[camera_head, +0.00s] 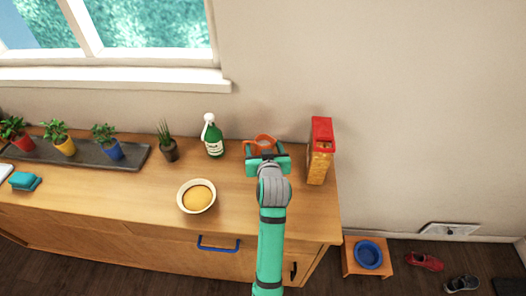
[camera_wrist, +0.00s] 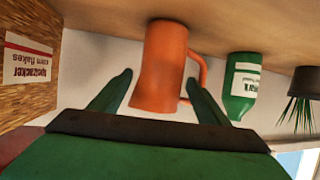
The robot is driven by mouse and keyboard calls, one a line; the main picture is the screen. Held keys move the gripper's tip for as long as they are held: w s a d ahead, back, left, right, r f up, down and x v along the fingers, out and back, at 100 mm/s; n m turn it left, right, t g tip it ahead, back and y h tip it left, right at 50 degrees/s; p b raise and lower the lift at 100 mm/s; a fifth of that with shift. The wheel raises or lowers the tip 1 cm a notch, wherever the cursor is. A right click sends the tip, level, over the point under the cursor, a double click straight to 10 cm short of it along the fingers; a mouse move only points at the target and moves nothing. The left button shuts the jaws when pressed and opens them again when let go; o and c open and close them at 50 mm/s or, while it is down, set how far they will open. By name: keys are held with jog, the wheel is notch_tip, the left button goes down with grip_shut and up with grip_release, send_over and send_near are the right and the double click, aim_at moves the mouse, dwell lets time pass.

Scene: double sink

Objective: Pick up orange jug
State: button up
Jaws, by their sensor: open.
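The orange jug (camera_head: 262,141) stands on the wooden counter near its back edge, mostly hidden behind my gripper (camera_head: 266,153) in the head view. In the wrist view the picture is upside down, and the orange jug (camera_wrist: 160,68) shows between my two green fingers, with its handle on the right side. My gripper (camera_wrist: 157,88) is open, one finger on each side of the jug. The right finger is close to the handle's lower end in the picture; I cannot tell whether they touch.
A cereal box (camera_head: 320,151) stands right of the jug. A green bottle (camera_head: 213,136) and a small potted plant (camera_head: 166,142) stand left. A bowl with yellow contents (camera_head: 196,196) sits in front left. The wall is close behind; the counter's right edge is near the box.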

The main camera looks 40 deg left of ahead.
jog(key=shift+w+a+f, duration=0.2)
jog(key=shift+w+a, duration=0.1)
jog(key=c, duration=1.4)
jog(key=shift+r, duration=0.1)
